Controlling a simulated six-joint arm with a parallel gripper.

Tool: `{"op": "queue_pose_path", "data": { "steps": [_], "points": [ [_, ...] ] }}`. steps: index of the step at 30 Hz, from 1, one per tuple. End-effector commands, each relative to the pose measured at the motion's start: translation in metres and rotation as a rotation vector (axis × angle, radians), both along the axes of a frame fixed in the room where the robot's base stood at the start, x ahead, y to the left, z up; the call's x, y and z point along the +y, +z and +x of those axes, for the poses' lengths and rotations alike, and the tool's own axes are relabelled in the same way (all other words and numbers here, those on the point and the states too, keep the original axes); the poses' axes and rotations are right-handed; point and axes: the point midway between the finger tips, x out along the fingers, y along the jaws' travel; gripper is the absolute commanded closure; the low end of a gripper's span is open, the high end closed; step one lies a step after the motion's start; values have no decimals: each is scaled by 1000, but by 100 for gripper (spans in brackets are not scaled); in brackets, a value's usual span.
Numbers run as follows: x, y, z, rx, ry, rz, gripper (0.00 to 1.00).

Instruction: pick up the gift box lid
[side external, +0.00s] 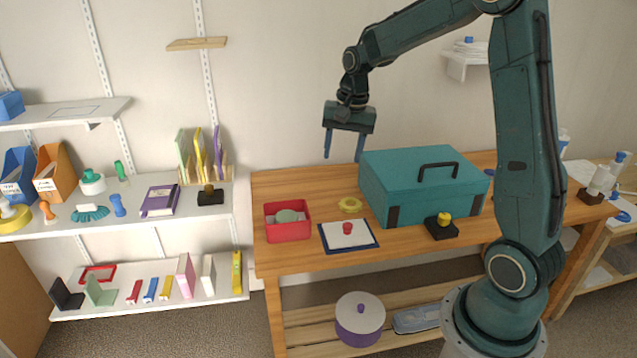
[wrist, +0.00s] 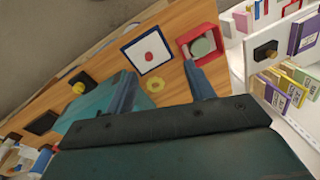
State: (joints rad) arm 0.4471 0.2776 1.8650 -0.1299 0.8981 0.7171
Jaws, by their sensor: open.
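My gripper (side external: 343,157) is open and empty, fingers pointing down, in the air above the back of the wooden table. It also shows in the wrist view (wrist: 158,70) with nothing between its fingers. No part is clearly marked as the gift box lid. A large teal box (side external: 405,190) with a black handle stands on the table, right of and below my gripper; it is partly hidden in the wrist view (wrist: 100,103). A round purple box (side external: 360,325) with a pale lid (side external: 360,306) and a knob sits on the low shelf under the table, far below my gripper.
A red bin (side external: 288,231) holding a pale green thing, a yellow ring (side external: 350,205), a framed white board (side external: 335,240) with a red knob and a black block (side external: 440,230) sit on the wooden table (side external: 300,185). Loaded wall shelves (side external: 140,215) stand left.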

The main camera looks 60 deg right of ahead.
Motion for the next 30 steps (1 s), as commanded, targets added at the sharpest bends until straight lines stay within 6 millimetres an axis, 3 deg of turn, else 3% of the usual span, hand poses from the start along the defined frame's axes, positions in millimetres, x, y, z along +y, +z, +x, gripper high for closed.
{"op": "queue_pose_path", "data": {
  "steps": [9, 18, 24, 30],
  "points": [
    [-60, -67, 22, 84, -244, 74, 46],
    [-105, -129, 26, 148, -442, 131, 46],
    [-116, -147, 25, 165, -496, 147, 46],
    [-117, -148, 25, 166, -502, 148, 46]
  ]
}}
